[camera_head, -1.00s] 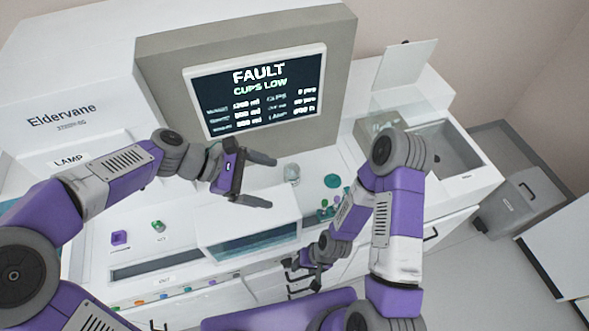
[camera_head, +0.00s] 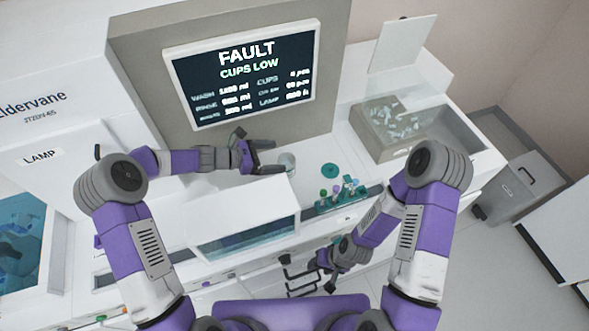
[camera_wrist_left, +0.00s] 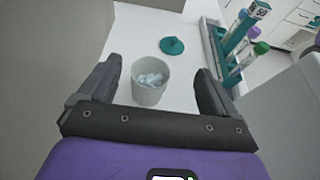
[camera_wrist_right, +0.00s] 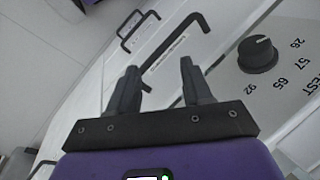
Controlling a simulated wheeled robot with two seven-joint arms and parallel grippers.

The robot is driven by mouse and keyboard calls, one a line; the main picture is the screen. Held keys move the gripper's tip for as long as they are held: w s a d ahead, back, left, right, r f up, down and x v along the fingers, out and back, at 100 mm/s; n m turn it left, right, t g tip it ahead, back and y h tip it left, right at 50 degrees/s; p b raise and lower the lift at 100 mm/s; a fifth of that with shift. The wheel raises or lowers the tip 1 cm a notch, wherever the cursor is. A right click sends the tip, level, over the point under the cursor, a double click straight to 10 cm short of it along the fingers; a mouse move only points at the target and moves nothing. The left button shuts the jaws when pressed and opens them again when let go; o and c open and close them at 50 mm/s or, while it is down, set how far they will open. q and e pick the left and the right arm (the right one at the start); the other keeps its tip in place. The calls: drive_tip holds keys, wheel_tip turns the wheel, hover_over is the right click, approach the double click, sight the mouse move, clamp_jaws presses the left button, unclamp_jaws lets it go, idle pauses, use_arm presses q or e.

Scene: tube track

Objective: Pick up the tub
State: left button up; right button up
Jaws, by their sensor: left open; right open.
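The tub (camera_wrist_left: 150,83) is a small pale round container with whitish pieces inside. In the left wrist view it stands on the white surface between the spread fingers of my left gripper (camera_wrist_left: 158,88), apart from both. In the head view the tub (camera_head: 287,161) is just right of my left gripper (camera_head: 267,158), which is open and empty. A teal round lid (camera_wrist_left: 172,46) lies flat beyond the tub. My right gripper (camera_head: 326,272) is open and empty, low in front of the machine. It also shows in the right wrist view (camera_wrist_right: 152,85), near a dark handle.
A teal rack (camera_head: 345,195) with several capped tubes stands right of the tub. A box-like block (camera_head: 243,212) with a blue-green window is in front. A clear bin (camera_head: 392,125) of pieces sits at right. The screen (camera_head: 243,75) reads "FAULT CUPS LOW".

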sight(294, 160)
use_arm(q)
drive_tip(key=f, duration=0.4)
drive_tip(key=shift+w+a, duration=0.2)
drive_tip(key=shift+w, duration=0.15)
drive_tip(key=x, duration=0.7)
drive_tip(key=shift+w+d+r, duration=0.1)
drive_tip(key=shift+d+r, duration=0.05)
drive_tip(key=shift+r, duration=0.2)
drive_tip(key=shift+r, duration=0.1)
drive_tip(key=c, duration=1)
